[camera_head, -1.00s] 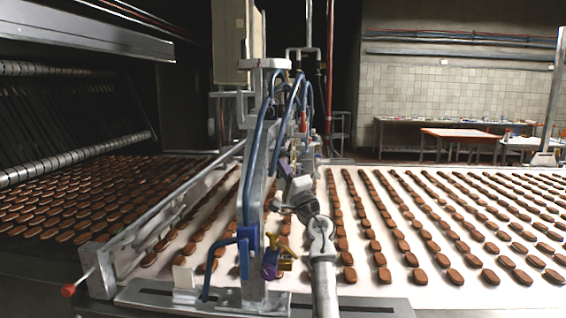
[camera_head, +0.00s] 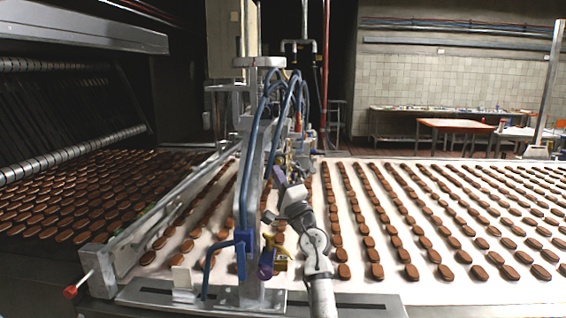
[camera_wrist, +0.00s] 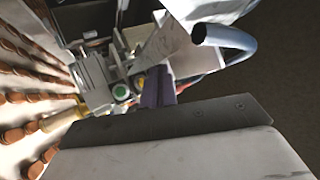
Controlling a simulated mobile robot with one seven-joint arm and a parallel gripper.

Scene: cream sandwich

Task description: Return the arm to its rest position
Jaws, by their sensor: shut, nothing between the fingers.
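My arm rises from the bottom middle of the head view in front of the conveyor, tilted slightly to the left. My gripper (camera_head: 279,177) is at its upper end, close to the machine's grey post (camera_head: 250,205) and blue hoses, and is small and partly lost against them. In the wrist view the purple fingers of my gripper (camera_wrist: 156,90) are together with nothing between them. Metal machine parts with a green button (camera_wrist: 120,92) lie behind the fingers. I cannot tell whether they touch.
The white conveyor belt (camera_head: 352,292) carries rows of brown biscuits on both sides of the post. A red-knobbed lever (camera_head: 71,292) sticks out at the lower left. A blue hose (camera_wrist: 228,37) curves close by in the wrist view. Tables (camera_head: 455,124) stand far behind.

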